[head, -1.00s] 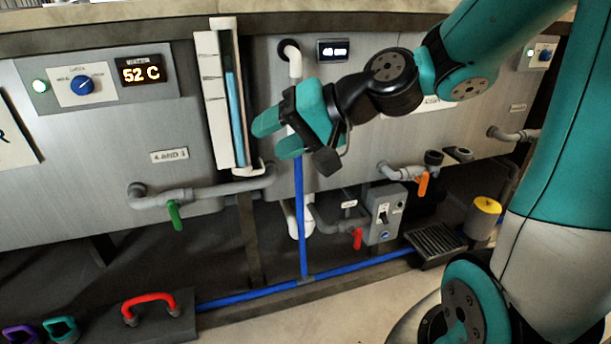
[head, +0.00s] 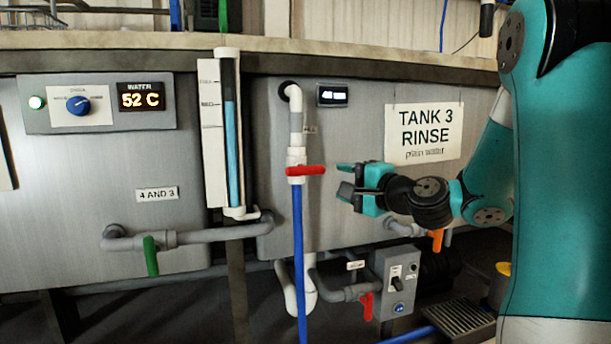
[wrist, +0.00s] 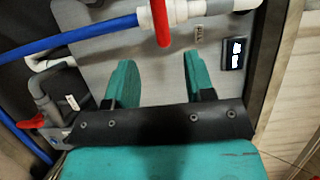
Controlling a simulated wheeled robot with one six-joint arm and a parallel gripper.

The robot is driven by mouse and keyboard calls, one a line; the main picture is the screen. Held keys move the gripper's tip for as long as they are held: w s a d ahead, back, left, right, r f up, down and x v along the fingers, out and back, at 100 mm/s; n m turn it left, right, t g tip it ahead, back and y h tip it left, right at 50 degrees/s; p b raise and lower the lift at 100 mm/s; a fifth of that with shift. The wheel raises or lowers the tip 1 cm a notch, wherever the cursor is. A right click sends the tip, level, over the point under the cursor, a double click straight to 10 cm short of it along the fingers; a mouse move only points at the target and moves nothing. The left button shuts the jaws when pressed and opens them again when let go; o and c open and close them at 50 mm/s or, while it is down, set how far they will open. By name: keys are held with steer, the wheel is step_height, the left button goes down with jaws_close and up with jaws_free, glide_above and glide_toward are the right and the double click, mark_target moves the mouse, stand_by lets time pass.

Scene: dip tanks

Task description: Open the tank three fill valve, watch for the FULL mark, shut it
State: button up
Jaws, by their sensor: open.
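The tank three fill valve (head: 297,172) is a white fitting on a vertical pipe above a blue hose. Its red lever (head: 308,170) points right, crosswise to the pipe. The lever also shows in the wrist view (wrist: 161,28), ahead of the fingers. My gripper (head: 341,178) is open and empty, just right of the lever tip and apart from it. In the wrist view, both teal fingers (wrist: 157,78) are spread. The sight gauge (head: 229,135) stands left of the valve. Its blue column tops out near the middle mark; the mark lettering is too small to read surely.
A TANK 3 RINSE sign (head: 425,133) hangs behind my arm. A green-handled valve (head: 150,255) is low left, a red-handled one (head: 367,305) low centre, an orange-handled one (head: 437,240) under my arm. A switch box (head: 397,285) stands below. A small display (head: 332,95) is above.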

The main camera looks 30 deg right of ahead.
mark_target(309, 171)
steer(key=w, duration=0.4)
steer(key=w+a, duration=0.1)
steer(key=w, duration=0.3)
steer(key=w+b, duration=0.1)
steer(key=w, duration=0.4)
steer(key=shift+a, duration=0.3)
jaws_close()
